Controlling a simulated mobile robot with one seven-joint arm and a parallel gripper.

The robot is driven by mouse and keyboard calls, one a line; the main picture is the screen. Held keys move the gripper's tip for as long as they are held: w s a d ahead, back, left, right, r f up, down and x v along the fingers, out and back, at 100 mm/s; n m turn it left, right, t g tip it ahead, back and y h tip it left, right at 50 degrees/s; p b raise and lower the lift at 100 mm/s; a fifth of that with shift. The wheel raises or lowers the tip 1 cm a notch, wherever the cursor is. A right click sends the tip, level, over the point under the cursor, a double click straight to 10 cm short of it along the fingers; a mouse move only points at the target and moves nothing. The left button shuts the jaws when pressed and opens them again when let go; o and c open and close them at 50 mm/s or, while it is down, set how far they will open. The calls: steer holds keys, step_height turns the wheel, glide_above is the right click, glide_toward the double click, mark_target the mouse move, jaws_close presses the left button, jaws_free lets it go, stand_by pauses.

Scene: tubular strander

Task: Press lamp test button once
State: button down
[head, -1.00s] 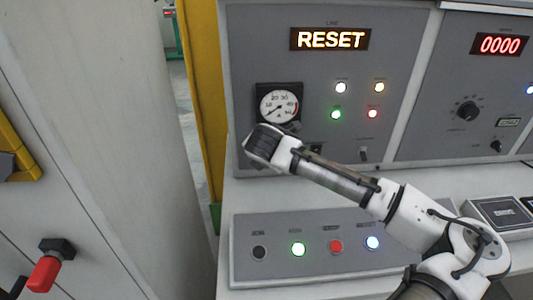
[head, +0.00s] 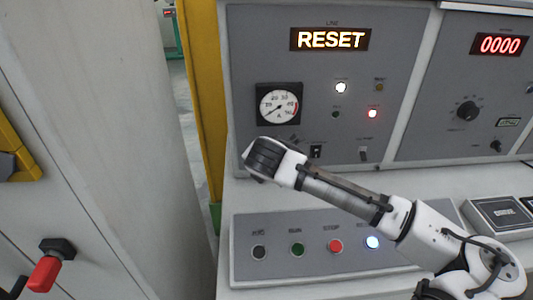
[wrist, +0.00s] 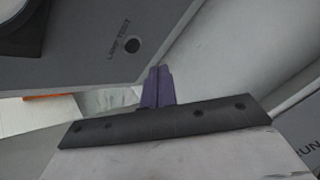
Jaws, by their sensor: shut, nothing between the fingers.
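The lamp test button (wrist: 132,45) is a small dark round button beside its "LAMP TEST" label on the grey panel in the wrist view. In the head view my gripper hides that part of the panel. My gripper (wrist: 157,86) is shut and empty, its purple fingertips below and right of the button with a visible gap to it. In the head view my gripper (head: 250,168) is in front of the panel's lower left.
A round gauge (head: 279,104) sits just above my gripper. A lower button panel (head: 330,270) has black, green, red and blue-white buttons. The display reads RESET (head: 331,39). A grey cabinet with a red-handled switch (head: 45,272) stands at the left.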

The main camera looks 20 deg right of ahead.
steer(key=shift+s+a, duration=0.2)
steer(key=shift+s, duration=0.4)
steer(key=shift+s+a, duration=0.15)
steer(key=shift+s, duration=0.45)
steer(key=shift+f, duration=0.1)
